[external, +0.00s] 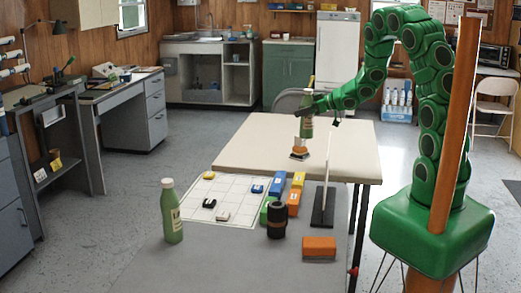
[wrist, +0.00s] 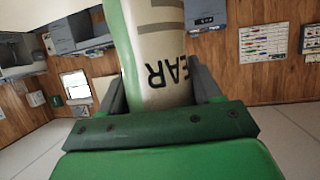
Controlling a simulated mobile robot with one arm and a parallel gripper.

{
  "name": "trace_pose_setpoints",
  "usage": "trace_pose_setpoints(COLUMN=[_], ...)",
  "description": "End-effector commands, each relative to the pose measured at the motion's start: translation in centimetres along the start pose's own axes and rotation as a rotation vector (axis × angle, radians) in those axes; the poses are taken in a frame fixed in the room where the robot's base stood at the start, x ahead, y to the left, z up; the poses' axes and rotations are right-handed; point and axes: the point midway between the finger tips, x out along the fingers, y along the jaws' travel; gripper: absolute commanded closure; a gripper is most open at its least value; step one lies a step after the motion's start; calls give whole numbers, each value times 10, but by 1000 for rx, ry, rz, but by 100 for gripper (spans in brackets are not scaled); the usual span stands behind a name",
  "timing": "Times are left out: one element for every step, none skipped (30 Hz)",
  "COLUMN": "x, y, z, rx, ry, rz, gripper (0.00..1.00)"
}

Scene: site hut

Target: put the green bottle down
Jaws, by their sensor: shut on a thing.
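A green bottle (external: 307,128) with a pale label is upright in my gripper (external: 304,113) above the beige table (external: 250,141). My gripper is shut on it from the right side. In the wrist view the bottle (wrist: 160,50) fills the space between the two fingers (wrist: 160,95), and dark letters show on its label. A small orange and white item (external: 299,154) lies on the beige table just below the bottle; I cannot tell whether they touch.
The grey table holds a white grid sheet (external: 235,187) with small pieces, several coloured blocks (external: 277,184), a dark cylinder (external: 276,220), an orange block (external: 319,247) and an upright thin panel on a black base (external: 322,208). The beige table's left and right parts are clear.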

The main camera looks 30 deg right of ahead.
Motion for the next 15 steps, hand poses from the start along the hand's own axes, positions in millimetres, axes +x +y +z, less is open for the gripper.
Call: trace_pose_setpoints(x=[-9,-14,-21,-26,-31,-38,-43,-48,-55,-60,-64,-70,-73,-77,-81], y=[17,25,36,45,53,64,71,78,88,94,100,106,111,115,120], z=[4,6,8,10,12,15,17,19,22,24,26,28,29,31,32], rx=[12,18,26,32,37,45,51,56,63,68,73,78,82,86,90], ry=[1,0,0,0,-1,-1,-1,-2,-2,-2,-2,-2,-2,-2,-2], rz=[29,44,64,80,95,114,129,142,159,171,183,196,205,214,223], gripper=[66,66,66,66,66,66,66,66,66,66,66,66,66,66,66])
